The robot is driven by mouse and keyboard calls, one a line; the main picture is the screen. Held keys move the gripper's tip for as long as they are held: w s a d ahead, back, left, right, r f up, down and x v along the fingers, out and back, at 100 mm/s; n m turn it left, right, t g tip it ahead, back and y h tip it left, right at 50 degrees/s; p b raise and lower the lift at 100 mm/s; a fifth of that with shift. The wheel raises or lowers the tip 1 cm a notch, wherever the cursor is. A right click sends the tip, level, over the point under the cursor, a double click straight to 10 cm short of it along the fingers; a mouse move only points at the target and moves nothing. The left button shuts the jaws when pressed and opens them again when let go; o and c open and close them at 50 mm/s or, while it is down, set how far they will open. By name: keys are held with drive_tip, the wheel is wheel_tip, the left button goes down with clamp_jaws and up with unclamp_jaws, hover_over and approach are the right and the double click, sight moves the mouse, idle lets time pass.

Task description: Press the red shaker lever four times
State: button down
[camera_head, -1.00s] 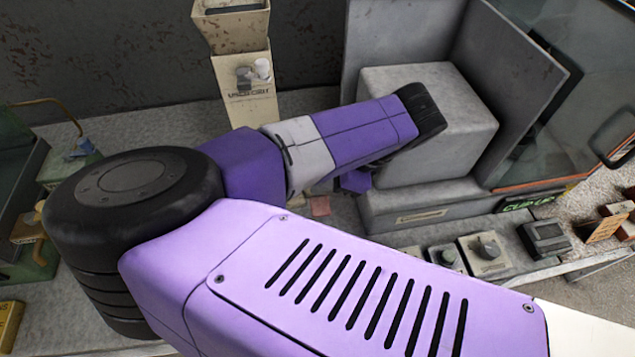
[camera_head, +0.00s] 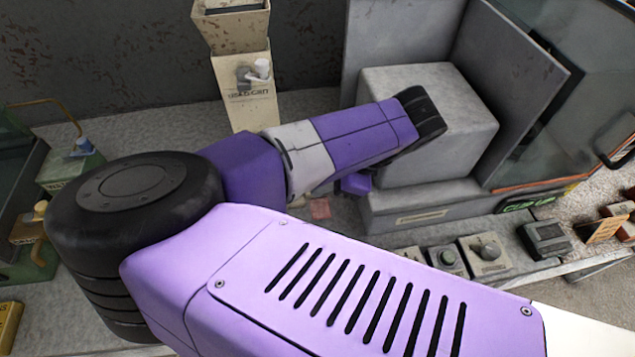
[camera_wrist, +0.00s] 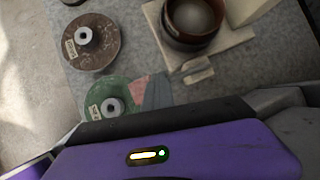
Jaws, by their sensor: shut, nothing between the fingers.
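No red lever stands out in either view, and I cannot tell which device is the shaker. In the wrist view a brown round pot (camera_wrist: 168,38) with a pale ball inside sits on a cream base (camera_wrist: 228,42). A pale tab (camera_wrist: 197,71) lies at its near side. My gripper (camera_wrist: 165,120) fills the bottom of the wrist view, shut and empty, its fingertips not clearly seen. It appears apart from the pot. In the head view my arm hides much of the bench and most of the gripper.
A brown disc (camera_wrist: 112,36) and a green disc (camera_wrist: 120,92) lie on the bench, with reddish and grey patches beside the green one. In the head view a cream dispenser (camera_head: 248,100) stands behind, a grey block (camera_head: 465,125) to the right, and knob boxes (camera_head: 486,250) in front.

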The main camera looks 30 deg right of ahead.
drive_tip(key=shift+w+d+r+p, duration=0.1)
drive_tip(key=shift+w+r+p, duration=0.15)
drive_tip(key=shift+r+p, duration=0.4)
drive_tip(key=shift+w+d+r+p, duration=0.1)
drive_tip(key=shift+w+r+p, duration=0.15)
drive_tip(key=shift+r+p, duration=0.35)
drive_tip(key=shift+w+r+p, duration=0.25)
drive_tip(key=shift+r+p, duration=0.25)
drive_tip(key=shift+r, duration=0.3)
drive_tip(key=r+p, duration=0.1)
drive_tip(key=w+r+p, duration=0.1)
drive_tip(key=r, duration=0.1)
drive_tip(key=w+r+p, duration=0.1)
drive_tip(key=shift+d+r+p, duration=0.3)
drive_tip(key=shift+d, duration=0.05)
drive_tip(key=shift+s, duration=0.1)
